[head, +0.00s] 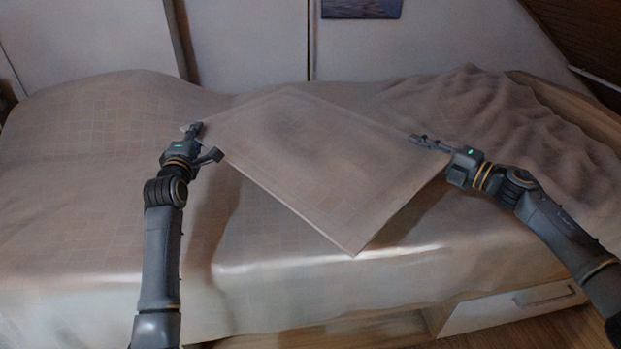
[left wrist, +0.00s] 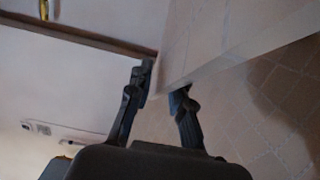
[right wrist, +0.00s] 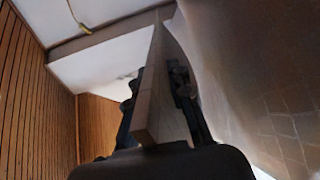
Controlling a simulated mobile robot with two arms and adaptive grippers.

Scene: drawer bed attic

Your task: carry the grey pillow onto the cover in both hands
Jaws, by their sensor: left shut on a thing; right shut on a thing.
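The grey pillow (head: 320,165) is a flat, pale, square shape held over the bed, turned so that one corner points toward me. My left gripper (head: 206,142) is shut on its left corner; the left wrist view shows the pillow's edge (left wrist: 215,45) between the fingers (left wrist: 165,90). My right gripper (head: 432,150) is shut on its right corner; the right wrist view shows the pillow (right wrist: 160,95) between the fingers (right wrist: 155,95). The cover (head: 90,190) is a beige, faintly checked cloth spread over the bed, under the pillow. Whether the pillow touches the cover is hard to tell.
The cover is rumpled at the right (head: 480,105). A wooden bed edge (head: 560,100) shows at the far right. A drawer (head: 510,305) is under the bed at the lower right. White wall panels (head: 245,40) stand behind. The cover's left side is clear.

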